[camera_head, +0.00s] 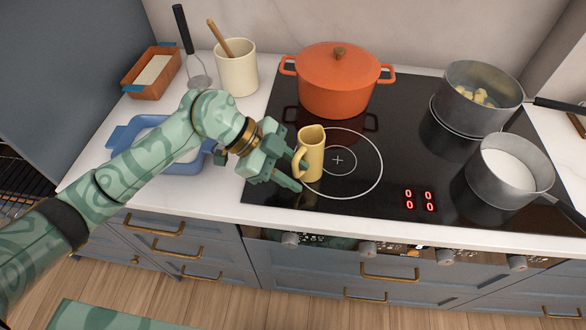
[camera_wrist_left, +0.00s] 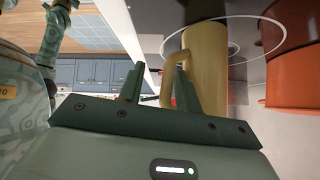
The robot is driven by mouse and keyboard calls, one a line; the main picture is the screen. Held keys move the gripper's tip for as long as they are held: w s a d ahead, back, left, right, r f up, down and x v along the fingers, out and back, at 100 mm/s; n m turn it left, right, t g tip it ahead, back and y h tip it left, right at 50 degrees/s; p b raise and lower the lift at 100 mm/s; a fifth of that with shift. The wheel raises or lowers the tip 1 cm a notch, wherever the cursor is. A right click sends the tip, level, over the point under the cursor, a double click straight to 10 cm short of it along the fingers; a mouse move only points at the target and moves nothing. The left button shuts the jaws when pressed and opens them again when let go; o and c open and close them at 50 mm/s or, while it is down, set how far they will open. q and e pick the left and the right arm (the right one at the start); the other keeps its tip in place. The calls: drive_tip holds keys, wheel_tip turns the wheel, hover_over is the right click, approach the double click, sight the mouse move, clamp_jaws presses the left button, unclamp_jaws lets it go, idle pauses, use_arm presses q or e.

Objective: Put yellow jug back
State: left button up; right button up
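The yellow jug (camera_head: 312,155) stands upright on the black hob, over the left part of a white cooking ring. Its handle is on its left side, facing my left gripper (camera_head: 297,174). In the left wrist view the jug (camera_wrist_left: 205,70) is beyond the fingers, with its handle by the right-hand finger. My left gripper (camera_wrist_left: 160,82) is open, its two fingers apart, with the handle close to their tips. I cannot tell whether a finger touches the handle. My right gripper does not show clearly in either view.
An orange lidded pot (camera_head: 335,85) stands behind the jug. Two grey pans, one with yellow pieces (camera_head: 478,75) and one with white contents (camera_head: 505,170), stand at the right. A utensil crock (camera_head: 237,72) and a blue dish (camera_head: 125,135) are left. The hob's front middle is clear.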

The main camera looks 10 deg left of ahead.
use_arm(q)
drive_tip(key=p+v, duration=0.1)
drive_tip(key=v, duration=1.1)
drive_tip(key=shift+p, duration=0.35)
